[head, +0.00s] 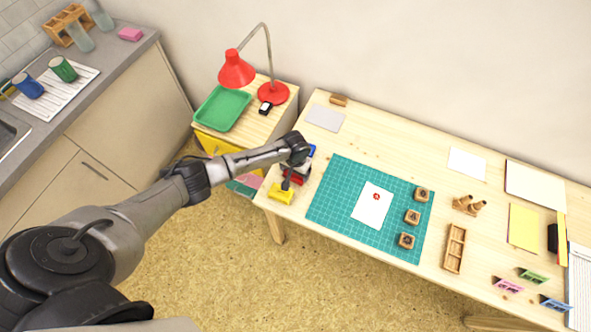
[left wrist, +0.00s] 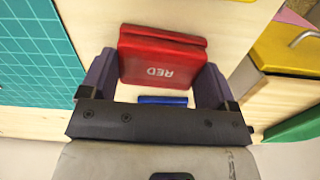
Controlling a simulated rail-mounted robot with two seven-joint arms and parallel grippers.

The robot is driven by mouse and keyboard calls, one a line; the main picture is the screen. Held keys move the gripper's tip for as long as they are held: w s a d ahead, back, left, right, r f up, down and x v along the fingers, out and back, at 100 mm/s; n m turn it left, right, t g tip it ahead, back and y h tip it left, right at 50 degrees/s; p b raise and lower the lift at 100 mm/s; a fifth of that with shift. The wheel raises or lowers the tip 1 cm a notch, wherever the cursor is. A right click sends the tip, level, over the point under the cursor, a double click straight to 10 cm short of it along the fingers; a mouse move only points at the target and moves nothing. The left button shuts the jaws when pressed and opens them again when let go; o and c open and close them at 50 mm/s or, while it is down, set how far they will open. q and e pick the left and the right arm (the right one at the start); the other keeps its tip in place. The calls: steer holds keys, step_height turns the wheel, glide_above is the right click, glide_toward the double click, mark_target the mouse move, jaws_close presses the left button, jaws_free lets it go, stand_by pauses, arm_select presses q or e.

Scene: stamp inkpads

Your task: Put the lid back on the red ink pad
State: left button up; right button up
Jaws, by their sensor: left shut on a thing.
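My left gripper (head: 289,180) is low over the left end of the wooden table. In the left wrist view its two fingers (left wrist: 156,80) stand on either side of a red lid (left wrist: 160,62) marked RED, and it is shut on that lid. A second red edge (left wrist: 165,33) shows just beyond the lid, likely the red ink pad; I cannot tell whether the two touch. In the head view the red piece (head: 298,179) is partly hidden by the gripper. My right gripper is not in view.
A yellow ink pad (head: 281,194) is close in front, and a blue one (head: 312,150) close behind. A green cutting mat (head: 333,194) with paper and wooden stamps lies to the right. A drawer cabinet (head: 262,126) with a red lamp (head: 237,70) stands left of the table.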

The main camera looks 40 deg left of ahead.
arm_select(q)
steer(key=o, duration=0.8)
steer(key=shift+c, duration=0.2)
steer(key=shift+r, duration=0.1)
steer(key=shift+r+p, duration=1.4)
steer(key=shift+p, duration=0.3)
steer(key=shift+r+p, duration=2.05)
steer(key=shift+p, duration=0.3)
steer(key=shift+c, duration=0.2)
